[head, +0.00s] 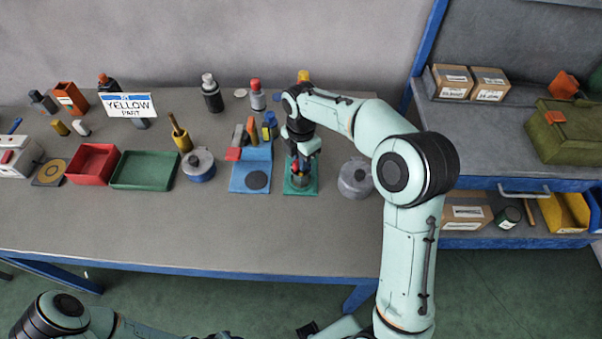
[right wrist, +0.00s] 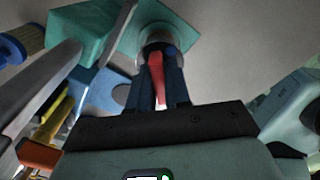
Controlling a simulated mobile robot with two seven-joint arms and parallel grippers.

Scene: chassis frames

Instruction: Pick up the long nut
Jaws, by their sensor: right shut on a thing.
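My right gripper (head: 302,170) points down over the green mat (head: 291,188) on the workbench. In the right wrist view its two dark fingers (right wrist: 160,88) are closed on a narrow red piece (right wrist: 156,68). A round, greyish holder or cup (right wrist: 158,34) is just past the fingertips, on the green mat. I cannot tell whether the red piece is the long nut, or whether it still touches the holder; the fingers hide part of it. My left arm lies low along the bottom edge of the head view, and its jaws cannot be made out.
A red tray (head: 93,163), a green tray (head: 145,171) and several bottles stand farther left. The bench front is clear. Shelves (head: 510,185) stand right.

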